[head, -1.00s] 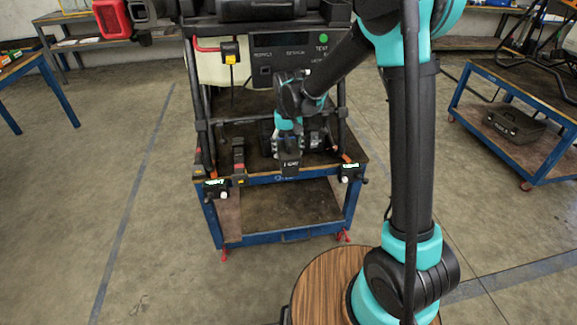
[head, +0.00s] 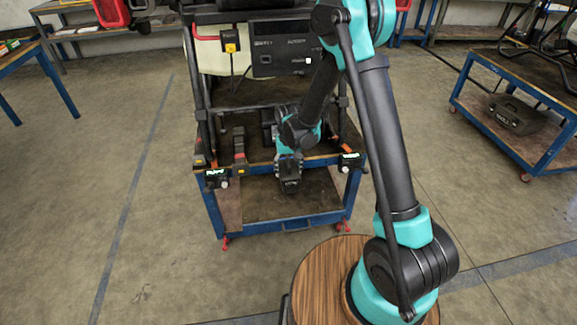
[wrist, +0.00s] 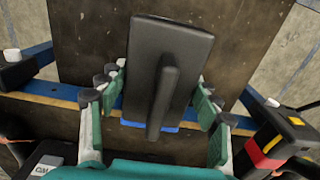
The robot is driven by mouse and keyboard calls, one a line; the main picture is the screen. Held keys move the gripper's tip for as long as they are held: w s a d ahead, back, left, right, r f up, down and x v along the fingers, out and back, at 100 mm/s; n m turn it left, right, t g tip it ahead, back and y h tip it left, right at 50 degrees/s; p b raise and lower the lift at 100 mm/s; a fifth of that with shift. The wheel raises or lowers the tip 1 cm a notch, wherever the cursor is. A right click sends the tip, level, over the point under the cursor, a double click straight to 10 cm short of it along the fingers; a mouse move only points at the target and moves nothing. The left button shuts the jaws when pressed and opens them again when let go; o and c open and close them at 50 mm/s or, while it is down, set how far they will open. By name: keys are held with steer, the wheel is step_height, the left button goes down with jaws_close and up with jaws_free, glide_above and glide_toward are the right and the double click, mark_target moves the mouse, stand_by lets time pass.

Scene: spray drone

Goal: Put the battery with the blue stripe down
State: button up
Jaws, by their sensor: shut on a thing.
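The battery with the blue stripe is a black block with a raised handle. In the wrist view, the battery (wrist: 190,50) is between the fingers of my gripper (wrist: 160,105), which is shut on it; a strip of blue shows at its lower end. In the head view, my gripper (head: 288,165) holds the battery (head: 290,185) at the front of the blue cart (head: 262,178), across its front rail and in front of the lower shelf (head: 255,200). The stripe cannot be made out there. Its height above the shelf is hard to tell.
A dark battery (head: 239,145) stands on the cart's top at left. In the wrist view, a black battery with red and yellow markings (wrist: 275,145) is close at right. Small black-and-white devices (head: 216,179) (head: 350,162) sit at the cart's front corners. Upright frame bars flank the arm.

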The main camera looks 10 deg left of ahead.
steer(key=shift+f, duration=1.65)
steer(key=shift+f, duration=0.1)
steer(key=o, duration=1.5)
steer(key=shift+o, duration=0.2)
